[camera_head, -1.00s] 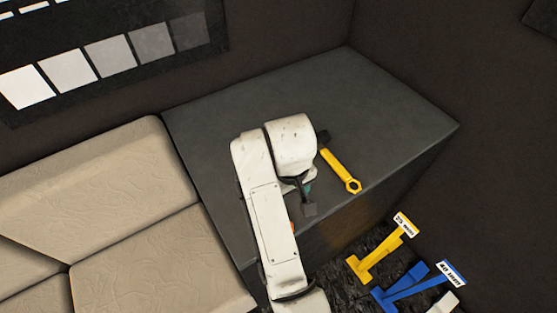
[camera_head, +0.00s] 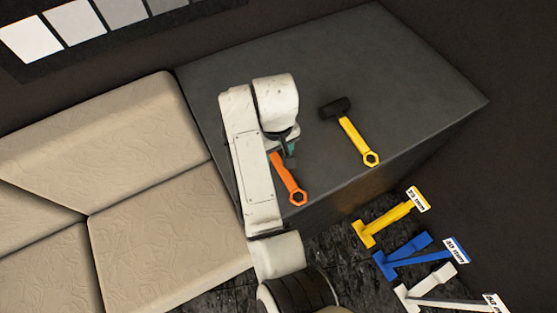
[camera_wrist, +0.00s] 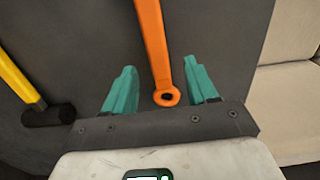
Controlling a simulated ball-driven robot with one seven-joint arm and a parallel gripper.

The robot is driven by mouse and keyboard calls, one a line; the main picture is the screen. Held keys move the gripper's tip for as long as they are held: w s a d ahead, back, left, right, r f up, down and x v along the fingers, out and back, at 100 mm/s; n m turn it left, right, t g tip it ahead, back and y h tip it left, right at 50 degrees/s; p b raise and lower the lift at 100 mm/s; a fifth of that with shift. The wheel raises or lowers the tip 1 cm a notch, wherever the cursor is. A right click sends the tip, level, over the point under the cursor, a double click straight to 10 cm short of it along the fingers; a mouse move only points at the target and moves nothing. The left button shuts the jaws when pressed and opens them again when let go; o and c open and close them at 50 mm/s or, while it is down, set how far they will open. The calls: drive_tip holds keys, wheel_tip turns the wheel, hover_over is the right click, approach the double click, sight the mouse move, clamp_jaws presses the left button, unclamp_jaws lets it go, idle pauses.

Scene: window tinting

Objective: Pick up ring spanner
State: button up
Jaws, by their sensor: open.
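The orange ring spanner (camera_head: 288,180) lies on the dark grey bench top, its near ring end close to the front edge. Its far end is hidden by my arm and gripper in the head view. My gripper (camera_head: 290,151) is over that far end. In the wrist view the spanner (camera_wrist: 152,40) runs down between the two teal fingers of my gripper (camera_wrist: 160,68), with a ring end low between them. The fingers are open, with a gap on each side of the spanner. Whether they are level with it is unclear.
A yellow-handled mallet (camera_head: 357,138) with a black head lies right of the spanner on the bench (camera_head: 420,75). Beige cushions (camera_head: 150,210) border the bench at left. Yellow (camera_head: 390,220), blue (camera_head: 415,255) and white (camera_head: 435,285) labelled tools are below the bench's front edge.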

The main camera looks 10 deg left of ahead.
sight(278, 161)
drive_tip(key=shift+d+f, duration=0.1)
drive_tip(key=shift+f, duration=1.6)
clamp_jaws()
